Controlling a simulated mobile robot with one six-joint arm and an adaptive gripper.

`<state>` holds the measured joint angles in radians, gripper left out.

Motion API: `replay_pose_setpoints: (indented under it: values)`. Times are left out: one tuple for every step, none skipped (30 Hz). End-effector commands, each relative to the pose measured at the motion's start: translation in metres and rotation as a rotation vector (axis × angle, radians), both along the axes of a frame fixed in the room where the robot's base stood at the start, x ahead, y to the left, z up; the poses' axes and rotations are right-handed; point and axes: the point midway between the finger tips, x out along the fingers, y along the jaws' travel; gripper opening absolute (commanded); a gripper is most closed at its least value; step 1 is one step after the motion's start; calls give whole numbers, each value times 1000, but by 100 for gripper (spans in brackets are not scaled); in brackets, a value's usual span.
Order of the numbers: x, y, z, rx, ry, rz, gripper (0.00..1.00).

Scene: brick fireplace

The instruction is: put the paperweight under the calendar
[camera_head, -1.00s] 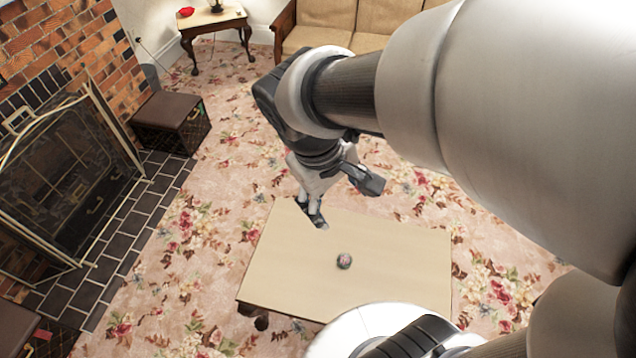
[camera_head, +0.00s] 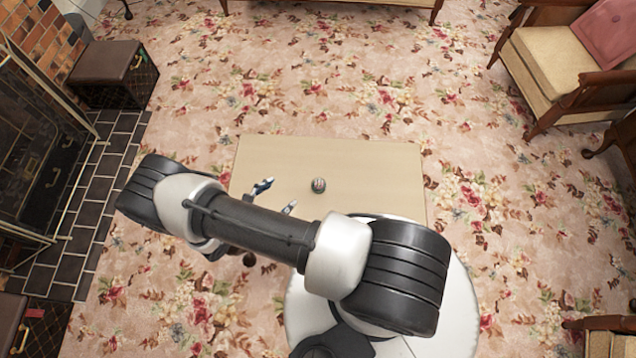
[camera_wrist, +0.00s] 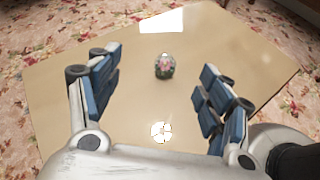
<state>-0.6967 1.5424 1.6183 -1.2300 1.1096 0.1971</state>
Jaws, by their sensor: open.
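The paperweight (camera_head: 318,185), a small round dark ball with a pink and green pattern, sits on the tan table (camera_head: 370,165) near its middle. It also shows in the wrist view (camera_wrist: 165,66), ahead of and between my fingers, apart from them. My gripper (camera_head: 276,197) is open and empty above the left part of the table, just left of the paperweight. In the wrist view its two blue-padded fingers (camera_wrist: 160,100) are spread wide. My arm hides part of the table's front. No calendar is seen in any view.
A brick fireplace with a screen (camera_head: 40,160) and a brown box seat (camera_head: 112,72) stand at the left. A cushioned armchair (camera_head: 565,65) is at the upper right. The floral carpet (camera_head: 330,90) is open beyond the table. Bright reflections lie on the tabletop.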

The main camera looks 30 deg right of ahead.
Motion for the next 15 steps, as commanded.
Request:
replay_pose_setpoints:
  values:
    - [-12, -5, -27, -36, 33, 60, 72]
    - [-18, -8, -39, -51, 47, 88, 72]
    - [-24, -10, -53, -68, 64, 126, 72]
    - [-28, -13, -62, -79, 74, 151, 72]
    - [-32, -15, -70, -88, 84, 171, 72]
    - [-36, -17, -79, -100, 95, 197, 72]
    - [-39, -19, -84, -107, 101, 212, 72]
    - [-42, -21, -89, -111, 106, 223, 72]
    - [-44, -23, -93, -118, 112, 238, 72]
    - [-45, -24, -96, -120, 115, 244, 72]
    - [-45, -26, -99, -123, 118, 247, 72]
    - [-45, -30, -102, -125, 120, 251, 72]
    - [-43, -33, -104, -125, 121, 252, 72]
    - [-41, -37, -106, -126, 121, 251, 72]
    - [-38, -43, -109, -126, 121, 249, 72]
